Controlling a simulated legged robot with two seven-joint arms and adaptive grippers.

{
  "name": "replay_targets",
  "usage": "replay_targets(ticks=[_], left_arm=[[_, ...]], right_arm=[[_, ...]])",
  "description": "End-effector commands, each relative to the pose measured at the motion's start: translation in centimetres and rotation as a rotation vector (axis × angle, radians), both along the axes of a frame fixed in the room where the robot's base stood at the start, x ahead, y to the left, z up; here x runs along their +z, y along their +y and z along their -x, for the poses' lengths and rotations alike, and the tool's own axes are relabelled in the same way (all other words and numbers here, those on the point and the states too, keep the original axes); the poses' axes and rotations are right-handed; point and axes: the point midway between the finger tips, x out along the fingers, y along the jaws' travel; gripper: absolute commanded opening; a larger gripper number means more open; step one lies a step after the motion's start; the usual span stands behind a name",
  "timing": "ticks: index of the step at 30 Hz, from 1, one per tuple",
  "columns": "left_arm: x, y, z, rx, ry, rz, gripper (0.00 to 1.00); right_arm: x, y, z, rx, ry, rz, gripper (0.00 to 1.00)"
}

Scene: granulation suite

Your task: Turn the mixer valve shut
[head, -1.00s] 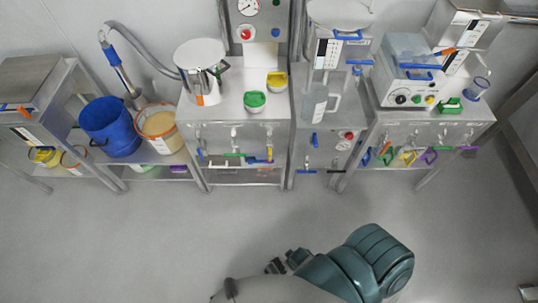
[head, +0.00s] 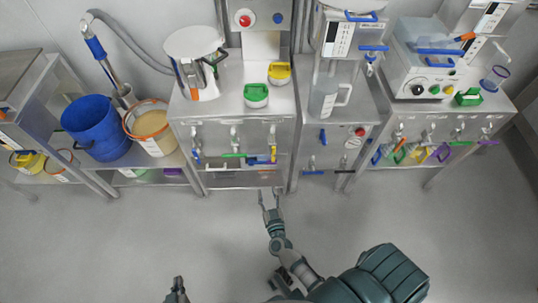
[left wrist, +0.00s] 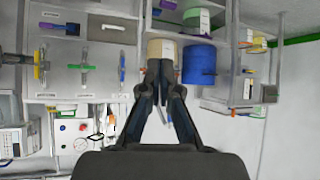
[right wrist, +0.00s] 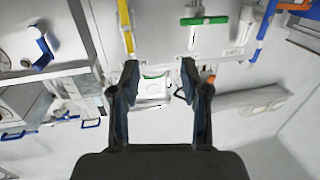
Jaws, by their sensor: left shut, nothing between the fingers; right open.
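Several valves with coloured levers show, and I cannot tell which is the mixer valve. The middle machine has an upright blue lever (head: 323,137) on its front and another blue-handled valve (head: 370,60) at its upper right. The cabinet left of it carries a blue lever (head: 195,146), a green lever (head: 234,155) and a yellow lever (head: 273,150). My right gripper (head: 268,198) is open and empty, in front of and below that cabinet; its fingers (right wrist: 159,68) show in the right wrist view. My left gripper (head: 177,287) is shut and empty at the bottom edge.
A blue bucket (head: 95,130) and an orange-rimmed tub (head: 150,128) stand on the left shelf. Green (head: 256,96) and yellow (head: 279,73) lidded containers stand on the cabinet. The right bench (head: 455,112) has more coloured levers below. The floor (head: 100,240) in front is clear.

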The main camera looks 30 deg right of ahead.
Motion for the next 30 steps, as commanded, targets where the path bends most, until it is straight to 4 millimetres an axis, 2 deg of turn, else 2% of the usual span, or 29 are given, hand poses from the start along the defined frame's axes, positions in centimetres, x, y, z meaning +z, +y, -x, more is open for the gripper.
replay_targets(ticks=[1,3,8,11,17,24,30], left_arm=[[0.8,-0.1,-0.1,0.0,-0.03,0.009,0.0],[2.3,-0.1,-0.3,-0.001,-0.063,0.017,0.0],[3.7,-0.3,-0.7,-0.002,-0.112,0.029,0.0],[4.2,-0.5,-1.3,-0.003,-0.155,0.041,0.0],[6.0,-1.3,-3.0,-0.007,-0.312,0.083,0.0],[9.3,-2.3,-4.5,-0.01,-0.556,0.152,0.0],[11.9,-2.7,-4.8,-0.011,-0.724,0.201,0.0]], right_arm=[[-0.4,-1.2,0.1,-0.073,-0.014,0.003,0.46],[0.1,-2.5,0.3,-0.147,-0.028,0.008,0.46],[0.5,-3.9,-0.3,-0.198,-0.035,0.012,0.46],[0.5,-4.6,-1.7,-0.195,-0.035,0.015,0.46],[0.3,-7.0,-5.7,-0.194,-0.035,0.015,0.46],[0.2,-9.8,-10.5,-0.193,-0.033,0.014,0.46],[0.2,-11.4,-13.3,-0.193,-0.032,0.013,0.46]])
